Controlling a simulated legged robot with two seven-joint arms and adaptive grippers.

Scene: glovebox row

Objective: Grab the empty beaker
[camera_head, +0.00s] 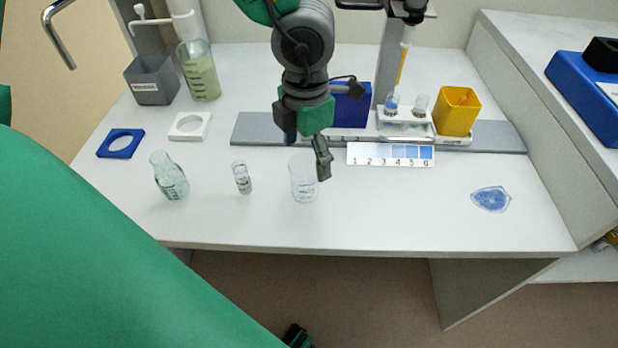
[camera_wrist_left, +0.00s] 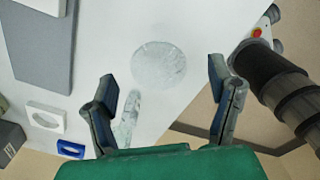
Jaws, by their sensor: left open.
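The empty beaker (camera_head: 303,186) is clear glass and stands upright near the front of the white bench. It also shows in the left wrist view as a round, clear shape (camera_wrist_left: 158,65) ahead of and between the fingers. My left gripper (camera_head: 307,157) is open and points down over the beaker. One finger overlaps the beaker's right edge in the head view; I cannot tell whether it touches. In the left wrist view the two fingers (camera_wrist_left: 162,78) are spread wide with nothing held. My right gripper is not in view.
A small glass vial (camera_head: 242,178) and a glass flask (camera_head: 170,178) stand left of the beaker. A blue holder (camera_head: 103,153) and white holder (camera_head: 203,133) lie behind. A numbered strip (camera_head: 370,162) and yellow bin (camera_head: 456,125) are right.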

